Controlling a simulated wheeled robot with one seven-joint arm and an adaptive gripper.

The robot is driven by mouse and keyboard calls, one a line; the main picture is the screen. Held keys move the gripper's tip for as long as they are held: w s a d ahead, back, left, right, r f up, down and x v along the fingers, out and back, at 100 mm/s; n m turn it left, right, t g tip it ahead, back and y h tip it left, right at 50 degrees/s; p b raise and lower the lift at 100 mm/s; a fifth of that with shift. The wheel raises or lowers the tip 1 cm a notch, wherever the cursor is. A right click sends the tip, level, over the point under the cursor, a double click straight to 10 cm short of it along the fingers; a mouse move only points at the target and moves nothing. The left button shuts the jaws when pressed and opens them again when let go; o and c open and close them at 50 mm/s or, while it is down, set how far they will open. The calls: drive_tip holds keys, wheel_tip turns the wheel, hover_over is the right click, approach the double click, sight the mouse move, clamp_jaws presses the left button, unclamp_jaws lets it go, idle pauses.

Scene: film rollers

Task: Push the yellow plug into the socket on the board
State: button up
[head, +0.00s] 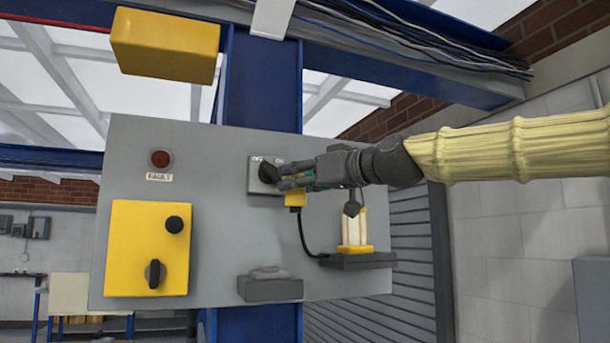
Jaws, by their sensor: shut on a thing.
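The yellow plug (294,199) shows just below the fingers of my gripper (288,178), with a black cable hanging from it. My gripper is shut on the plug and reaches in from the right, in front of the grey board (220,220). The fingers hide the plug's upper part. Left of the fingertips is a small grey plate (254,181) with a dark round part (268,172). I cannot tell whether this is the socket, or whether the plug touches it.
A yellow box (135,245) with black knobs and a red fault lamp (160,158) are at the board's left. A grey box (270,288) sits low in the middle. A yellow-and-white lamp (355,232) stands on a dark shelf (357,260) below my wrist. The cable runs to this shelf.

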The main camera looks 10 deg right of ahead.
drive_tip(key=w+a+f+h, duration=0.1)
drive_tip(key=w+a+f, duration=0.2)
drive_tip(key=w+a, duration=0.25)
drive_tip(key=shift+m+t, duration=0.4)
drive_tip(key=shift+m, duration=0.1)
drive_tip(key=shift+w+d+f, duration=0.1)
drive_tip(key=shift+w+f, duration=0.1)
drive_tip(key=shift+f, duration=1.55)
drive_tip(key=shift+w+d+f, duration=0.1)
drive_tip(key=shift+w+f, duration=0.1)
drive_tip(key=shift+f, duration=1.9)
drive_tip(key=shift+s+b, duration=0.15)
drive_tip(key=shift+b, duration=0.55)
drive_tip(key=shift+f+b, duration=0.75)
drive_tip(key=shift+f, duration=0.1)
drive_tip(key=o, duration=1.2)
drive_tip(key=shift+c, duration=0.2)
